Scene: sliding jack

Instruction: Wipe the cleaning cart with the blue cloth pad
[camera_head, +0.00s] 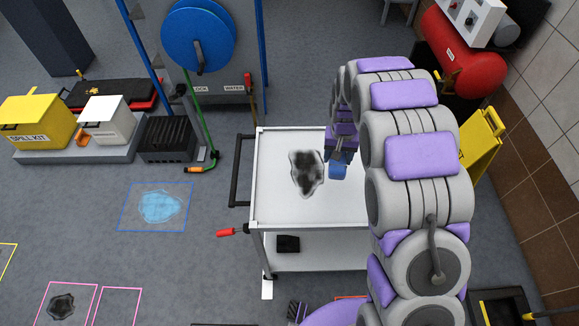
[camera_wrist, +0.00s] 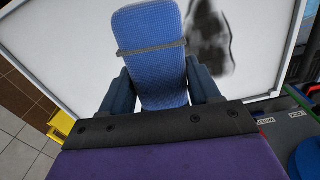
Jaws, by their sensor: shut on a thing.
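The cleaning cart (camera_head: 275,205) is a white two-shelf cart with a dark handle on its left. A dark grey-black smudge (camera_head: 307,172) lies on its top; the smudge also shows at the upper right of the wrist view (camera_wrist: 208,38). My gripper (camera_head: 339,160) is over the cart top, just right of the smudge. It is shut on the blue cloth pad (camera_wrist: 152,62), which has a grey band across it. The pad's tip shows below the gripper in the head view (camera_head: 338,172). I cannot tell whether the pad touches the cart top.
A small black box (camera_head: 288,244) sits on the cart's lower shelf. A yellow stand (camera_head: 482,143) and a red tank (camera_head: 463,57) are at the right, near the tiled wall. A hose reel (camera_head: 198,38) stands behind. Floor left of the cart is open, with a blue puddle (camera_head: 161,206).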

